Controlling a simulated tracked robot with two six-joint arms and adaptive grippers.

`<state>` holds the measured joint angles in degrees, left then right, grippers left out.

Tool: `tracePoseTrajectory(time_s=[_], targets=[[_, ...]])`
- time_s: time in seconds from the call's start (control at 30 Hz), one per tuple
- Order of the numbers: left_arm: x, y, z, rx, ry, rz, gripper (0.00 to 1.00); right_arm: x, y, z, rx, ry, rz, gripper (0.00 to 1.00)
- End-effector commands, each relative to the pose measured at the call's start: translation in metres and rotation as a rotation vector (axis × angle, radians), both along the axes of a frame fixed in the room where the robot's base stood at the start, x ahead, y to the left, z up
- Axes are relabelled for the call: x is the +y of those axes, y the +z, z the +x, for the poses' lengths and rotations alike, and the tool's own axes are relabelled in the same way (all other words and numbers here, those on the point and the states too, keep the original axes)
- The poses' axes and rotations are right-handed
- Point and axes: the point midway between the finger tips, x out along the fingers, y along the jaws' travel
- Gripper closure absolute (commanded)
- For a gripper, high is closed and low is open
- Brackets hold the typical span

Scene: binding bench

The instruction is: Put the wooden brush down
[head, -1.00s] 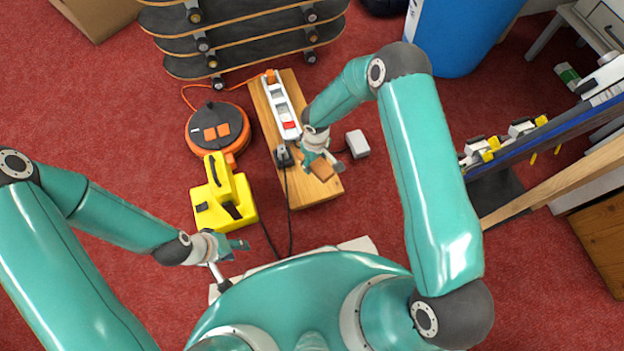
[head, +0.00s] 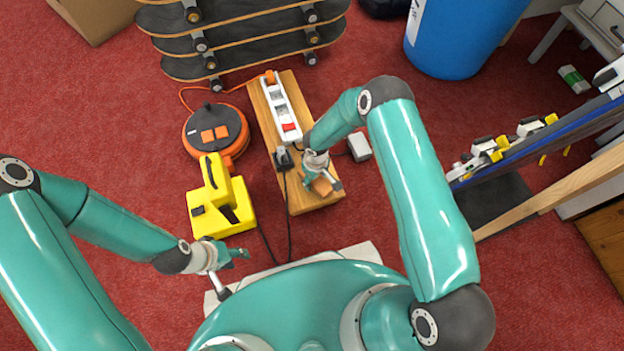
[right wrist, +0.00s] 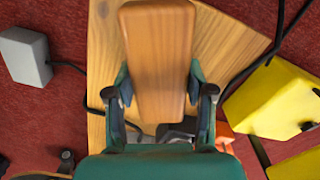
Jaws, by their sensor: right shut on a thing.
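The wooden brush (right wrist: 160,62) is a plain brown block with rounded edges. My right gripper (right wrist: 164,98) is shut on it, one finger on each side. In the head view my right gripper (head: 320,184) and the brush (head: 323,187) are over the near end of the wooden bench (head: 312,205). I cannot tell whether the brush touches the wood. My left gripper (head: 241,254) is low and left of centre, near the yellow tool; its finger opening is unclear.
A white-and-red power strip (head: 283,112) lies on the bench, with a black plug (head: 284,157) nearer. A grey box (head: 359,146) is to the right. A yellow tool (head: 221,203) and orange cable reel (head: 216,131) stand left. Cables cross the red floor.

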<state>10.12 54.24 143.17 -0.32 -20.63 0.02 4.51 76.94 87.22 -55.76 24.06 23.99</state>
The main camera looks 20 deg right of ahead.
Motion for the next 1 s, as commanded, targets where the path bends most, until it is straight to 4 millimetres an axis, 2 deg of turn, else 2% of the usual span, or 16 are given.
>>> tracePoseTrajectory(time_s=[0.13,0.17,0.3,0.7,0.87,1.0], targets=[[0.000,-0.004,0.000,0.000,0.000,0.000,0.60,0.000,-0.004,0.000,0.000,0.000,0.000,0.75],[0.000,-0.003,0.000,0.000,0.000,0.000,0.60,0.000,-0.002,0.000,0.000,0.000,0.000,0.42],[0.000,-0.002,0.000,0.000,0.000,0.000,0.60,0.000,-0.002,0.000,0.000,0.000,0.000,0.22],[0.000,0.003,0.000,0.000,0.000,0.000,0.60,0.000,0.003,0.000,0.000,0.000,0.000,0.22],[0.000,0.013,0.000,0.000,0.000,0.000,0.60,0.000,0.026,0.001,-0.001,-0.001,0.000,0.22],[0.000,0.025,0.000,0.000,0.000,0.000,0.60,0.000,0.055,0.001,-0.003,0.001,0.000,0.22]])
